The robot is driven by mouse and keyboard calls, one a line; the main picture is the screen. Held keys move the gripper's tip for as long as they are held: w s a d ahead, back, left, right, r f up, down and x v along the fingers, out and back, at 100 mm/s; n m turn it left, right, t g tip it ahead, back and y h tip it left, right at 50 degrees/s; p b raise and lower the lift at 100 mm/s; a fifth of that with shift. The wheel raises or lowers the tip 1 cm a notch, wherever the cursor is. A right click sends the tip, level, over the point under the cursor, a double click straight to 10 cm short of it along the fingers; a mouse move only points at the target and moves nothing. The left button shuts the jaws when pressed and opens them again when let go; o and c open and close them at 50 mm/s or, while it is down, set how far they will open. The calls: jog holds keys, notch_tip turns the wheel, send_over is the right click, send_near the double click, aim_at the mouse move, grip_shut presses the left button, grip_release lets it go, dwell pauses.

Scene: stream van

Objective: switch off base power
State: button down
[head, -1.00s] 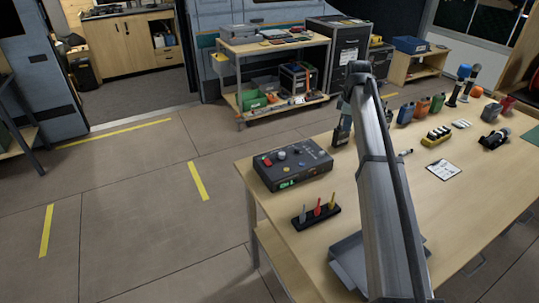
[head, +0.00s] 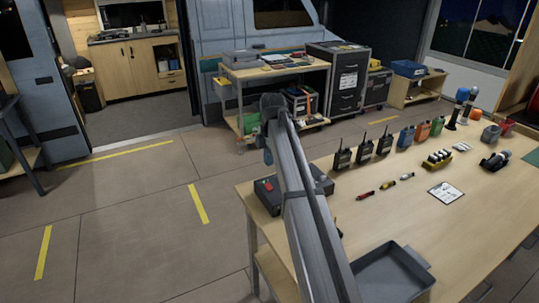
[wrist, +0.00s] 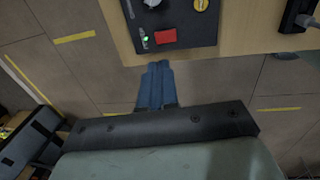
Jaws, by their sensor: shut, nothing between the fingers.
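A dark grey control box (head: 263,205) stands at the table's left corner in the head view, its middle hidden behind my arm. A red switch (head: 269,186) shows on its top. In the wrist view the box (wrist: 184,40) is at the top, with the red switch (wrist: 165,37), a lit green light (wrist: 145,43) beside it and part of a yellow dial (wrist: 202,4). My gripper (wrist: 158,66) has its blue fingers shut together and empty, just short of the table edge below the red switch in that picture. I cannot tell its height above the box.
The wooden table (head: 420,228) also holds several radios (head: 343,156), small pens or markers (head: 384,186), a grey tray (head: 390,275) and a card (head: 446,194). A dark device (wrist: 298,15) lies right of the box. The floor left of the table is clear.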

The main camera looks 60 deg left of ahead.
aim_at(267, 184)
jog(key=f, duration=0.6)
jog(key=a+f, duration=0.1)
jog(key=f, duration=0.2)
jog(key=shift+a+f, duration=0.1)
jog(key=shift+f, duration=0.3)
jog(key=shift+f, duration=0.1)
